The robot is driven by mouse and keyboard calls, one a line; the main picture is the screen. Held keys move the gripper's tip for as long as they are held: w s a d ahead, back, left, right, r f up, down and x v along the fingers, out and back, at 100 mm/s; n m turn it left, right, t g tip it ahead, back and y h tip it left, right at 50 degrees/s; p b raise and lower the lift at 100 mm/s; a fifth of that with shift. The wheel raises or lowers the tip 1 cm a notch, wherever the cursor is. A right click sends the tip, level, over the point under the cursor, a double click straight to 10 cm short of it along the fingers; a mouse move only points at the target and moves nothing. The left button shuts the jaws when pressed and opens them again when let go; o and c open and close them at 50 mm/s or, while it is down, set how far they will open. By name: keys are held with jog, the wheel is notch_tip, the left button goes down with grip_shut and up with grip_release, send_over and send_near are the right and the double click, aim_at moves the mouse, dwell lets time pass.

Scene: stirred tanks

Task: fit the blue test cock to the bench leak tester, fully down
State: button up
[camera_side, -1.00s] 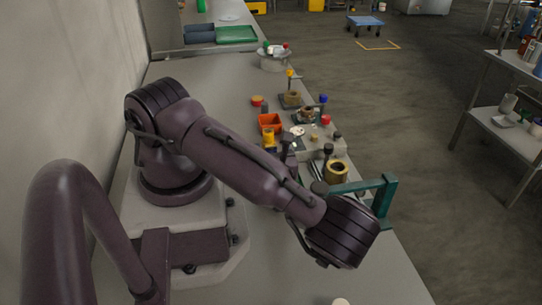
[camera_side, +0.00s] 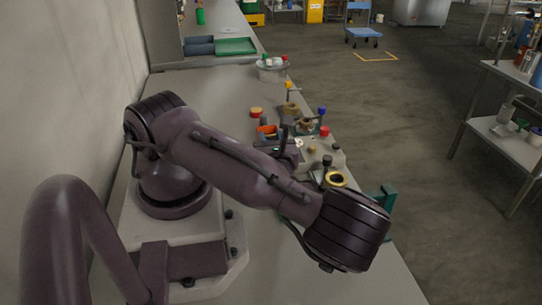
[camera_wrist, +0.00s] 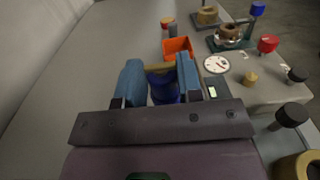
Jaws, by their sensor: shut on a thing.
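My gripper (camera_wrist: 160,66) has its two blue-padded fingers shut on a dark blue piece (camera_wrist: 165,90), which appears to be the test cock. A brass-coloured part (camera_wrist: 160,68) shows between the fingertips; I cannot tell whether it belongs to the held piece. In the side view my arm hides most of the gripper and the held piece. A pale grey block (camera_wrist: 265,92), apparently the leak tester, lies to the right of the gripper, with a white dial (camera_wrist: 216,64), a brass stub (camera_wrist: 250,77) and black knobs (camera_wrist: 297,75). The block also shows in the side view (camera_side: 318,151).
An orange bin (camera_wrist: 178,45) stands just beyond the fingertips. A red knob (camera_wrist: 268,44) and a blue-capped fixture (camera_wrist: 258,8) stand farther right. A brass ring (camera_side: 336,179) and a teal bracket (camera_side: 388,198) are near the bench's right edge. The bench's left side is clear.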

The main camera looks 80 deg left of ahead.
jog(key=r, duration=0.1)
jog(key=a+r, duration=0.1)
jog(key=r, duration=0.1)
jog(key=shift+w+g, duration=0.2)
jog(key=shift+g, duration=0.1)
jog(key=w+a+r, duration=0.2)
jog(key=w, duration=1)
jog(key=shift+w+r, duration=0.2)
jog(key=shift+r, duration=0.2)
jog(key=shift+f, duration=0.15)
jog(key=shift+f, duration=2.9)
jog(key=shift+f, duration=0.45)
jog(key=o, duration=1.6)
jog(key=shift+f, duration=0.1)
jog(key=shift+r, duration=4.1)
